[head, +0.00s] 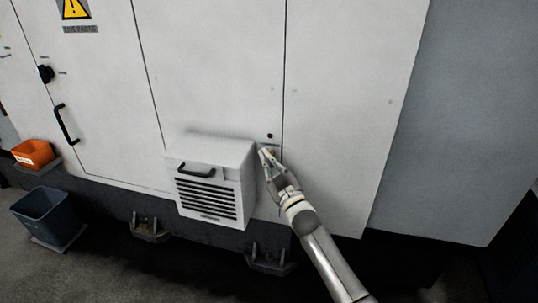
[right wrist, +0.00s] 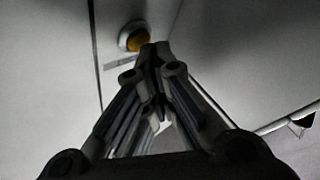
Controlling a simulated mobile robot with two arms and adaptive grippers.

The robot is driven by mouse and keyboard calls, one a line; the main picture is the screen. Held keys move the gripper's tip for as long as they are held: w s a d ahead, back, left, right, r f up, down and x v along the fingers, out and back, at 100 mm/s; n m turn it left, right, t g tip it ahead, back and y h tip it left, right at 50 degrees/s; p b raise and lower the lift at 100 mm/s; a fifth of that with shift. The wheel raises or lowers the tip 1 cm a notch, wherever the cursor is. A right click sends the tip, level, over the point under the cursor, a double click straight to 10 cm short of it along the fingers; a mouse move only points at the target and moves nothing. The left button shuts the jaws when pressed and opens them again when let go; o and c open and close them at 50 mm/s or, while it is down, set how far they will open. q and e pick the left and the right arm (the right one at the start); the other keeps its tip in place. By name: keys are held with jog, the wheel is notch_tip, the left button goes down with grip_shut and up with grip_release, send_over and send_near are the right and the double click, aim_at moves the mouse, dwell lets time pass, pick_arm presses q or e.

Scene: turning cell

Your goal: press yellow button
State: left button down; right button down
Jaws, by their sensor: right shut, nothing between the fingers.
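The yellow button (right wrist: 136,42) sits in a round pale collar on the white cabinet panel, at the upper middle of the right wrist view. In the head view only a small bit of the yellow button (head: 273,152) shows beside my fingertips. My right gripper (head: 265,151) is shut and empty, its tips at the button. In the right wrist view the tips of my right gripper (right wrist: 153,50) overlap the button's lower right edge. I cannot tell whether they touch it. My left gripper is not in view.
A white vented box (head: 249,180) with a black handle juts from the cabinet (head: 345,110), just left of my right gripper. A small dark dot (head: 270,135) is above the button. An orange bin (head: 33,153) and a blue-grey bin (head: 47,214) stand at the far left.

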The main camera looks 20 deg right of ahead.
jog(key=shift+s+a, duration=0.3)
jog(key=shift+s, duration=0.15)
jog(key=s+a+p, duration=0.1)
jog(key=s+a, duration=0.1)
jog(key=s+p, duration=0.1)
jog(key=s, duration=0.1)
jog(key=shift+s+a+p, duration=0.1)
jog(key=shift+a+p, duration=0.2)
jog(key=shift+a, duration=0.1)
jog(key=shift+f, duration=0.1)
dwell(0.4)
